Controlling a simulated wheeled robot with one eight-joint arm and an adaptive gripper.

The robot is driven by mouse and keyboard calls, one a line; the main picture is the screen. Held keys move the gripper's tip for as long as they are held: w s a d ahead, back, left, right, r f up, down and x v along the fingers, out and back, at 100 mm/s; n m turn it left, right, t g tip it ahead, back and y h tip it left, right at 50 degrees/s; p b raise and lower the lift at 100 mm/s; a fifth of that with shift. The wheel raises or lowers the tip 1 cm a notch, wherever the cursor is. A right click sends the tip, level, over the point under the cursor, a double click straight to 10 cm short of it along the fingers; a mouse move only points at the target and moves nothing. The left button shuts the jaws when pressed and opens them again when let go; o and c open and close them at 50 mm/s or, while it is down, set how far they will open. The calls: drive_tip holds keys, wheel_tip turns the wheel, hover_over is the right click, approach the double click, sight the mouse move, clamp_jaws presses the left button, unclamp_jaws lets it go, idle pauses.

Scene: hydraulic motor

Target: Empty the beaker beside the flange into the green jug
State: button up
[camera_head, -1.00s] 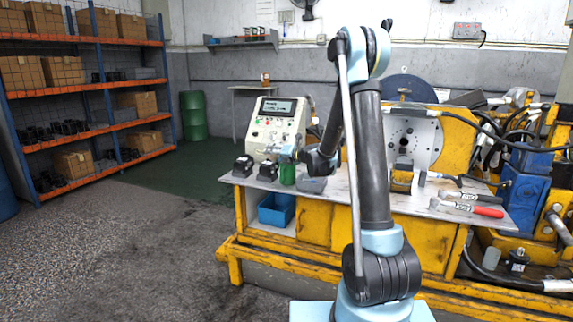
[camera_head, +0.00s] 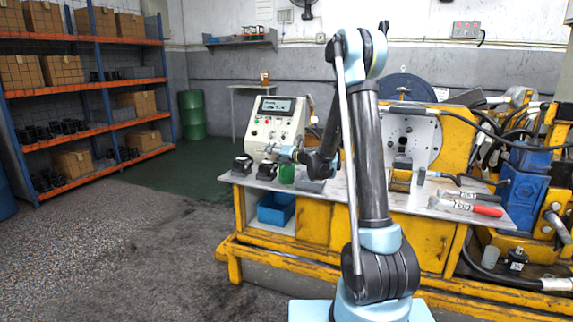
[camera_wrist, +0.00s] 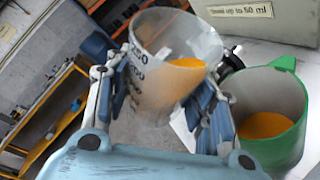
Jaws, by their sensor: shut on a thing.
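In the wrist view, my gripper (camera_wrist: 155,96) is shut on a clear beaker (camera_wrist: 142,92) with dark markings, one reading 50. The beaker is tilted, and orange liquid (camera_wrist: 186,76) lies against its side towards the jug. The green jug (camera_wrist: 287,145) stands just right of the beaker, open at the top, with orange liquid in it. In the head view, the green jug (camera_head: 287,174) stands on the bench and my gripper (camera_head: 284,152) is just above it. The held beaker is too small to make out there. I cannot tell whether liquid is flowing.
A control box (camera_head: 275,122) stands behind the jug. Black blocks (camera_head: 243,165) sit to its left.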

idle(0.4)
drive_tip(key=shift+m+y, duration=0.3)
drive_tip(key=shift+m, duration=0.3)
drive_tip(key=shift+m, duration=0.4)
drive_tip(key=shift+m+t+y, duration=0.4)
drive_tip(key=shift+m, duration=0.2)
